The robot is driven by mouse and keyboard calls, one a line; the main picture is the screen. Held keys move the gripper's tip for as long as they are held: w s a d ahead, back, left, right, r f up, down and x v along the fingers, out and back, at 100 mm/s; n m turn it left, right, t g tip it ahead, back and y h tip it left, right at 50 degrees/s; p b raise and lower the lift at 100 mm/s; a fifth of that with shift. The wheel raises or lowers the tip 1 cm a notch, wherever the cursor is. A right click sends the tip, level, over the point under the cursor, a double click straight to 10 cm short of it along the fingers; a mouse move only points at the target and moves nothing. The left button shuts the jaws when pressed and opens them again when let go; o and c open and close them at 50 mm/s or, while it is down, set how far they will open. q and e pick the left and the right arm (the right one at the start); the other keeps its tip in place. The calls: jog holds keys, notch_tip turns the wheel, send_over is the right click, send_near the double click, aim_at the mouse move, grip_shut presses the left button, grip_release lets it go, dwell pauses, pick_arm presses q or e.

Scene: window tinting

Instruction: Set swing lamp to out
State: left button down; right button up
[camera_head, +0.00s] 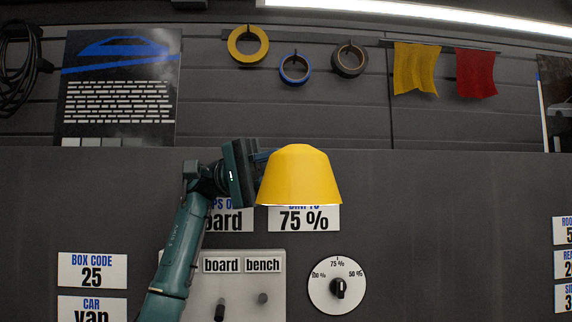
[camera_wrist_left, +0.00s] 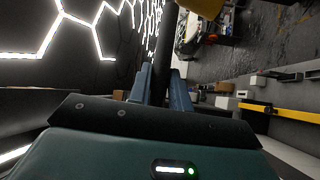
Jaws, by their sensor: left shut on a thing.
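The swing lamp has a yellow shade (camera_head: 299,177), lit at its lower rim, in front of the dark panel in the head view. Part of the yellow shade also shows at the top of the left wrist view (camera_wrist_left: 205,7). My left gripper (camera_head: 265,157) is at the shade's upper left side, its fingers partly hidden behind it. In the left wrist view the blue fingers (camera_wrist_left: 164,88) are shut on a dark bar (camera_wrist_left: 165,50) of the lamp. The lamp's mount is not visible. My right gripper is not in view.
Below the lamp are a light switch plate (camera_head: 240,280) with "board" and "bench" labels and a round dial (camera_head: 337,286). The lamp and my left arm partly cover two signs. Tape rolls (camera_head: 295,68) and yellow and red cloths (camera_head: 475,72) hang above.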

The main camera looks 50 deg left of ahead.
pick_arm(q)
jog(key=c, duration=1.3)
grip_release()
jog(key=shift+r, duration=0.1)
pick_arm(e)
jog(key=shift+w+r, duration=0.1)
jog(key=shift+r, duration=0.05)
